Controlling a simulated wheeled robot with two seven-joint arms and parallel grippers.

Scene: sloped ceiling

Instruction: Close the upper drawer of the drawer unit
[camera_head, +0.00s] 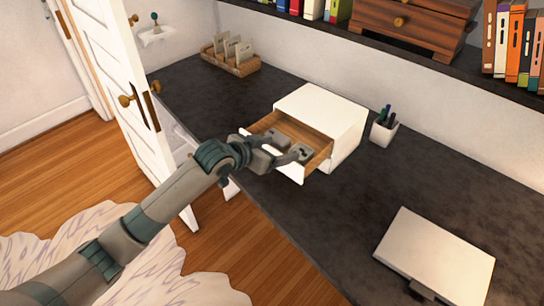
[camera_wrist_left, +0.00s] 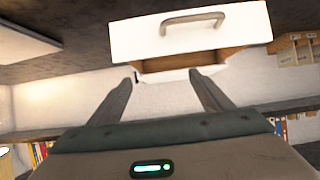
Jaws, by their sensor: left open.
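The white drawer unit (camera_head: 322,108) stands on the dark desk in the head view. Its upper drawer (camera_head: 318,160) is pulled out, and its wooden inside shows. In the left wrist view, the white drawer front (camera_wrist_left: 125,38) with a grey bar handle (camera_wrist_left: 192,22) is at the top, beyond my fingertips. My left gripper (camera_head: 291,146) is at the open drawer, with its fingers spread and nothing between them; it also shows in the left wrist view (camera_wrist_left: 165,79). It covers part of the drawer front in the head view. I cannot tell whether it touches the drawer. My right gripper is not in view.
A pen cup (camera_head: 384,131) stands just right of the unit. A flat white object (camera_head: 436,256) lies at the lower right of the desk (camera_head: 350,200). A wicker tray (camera_head: 232,64) sits at the back left. An open white door (camera_head: 110,60) is left of the desk.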

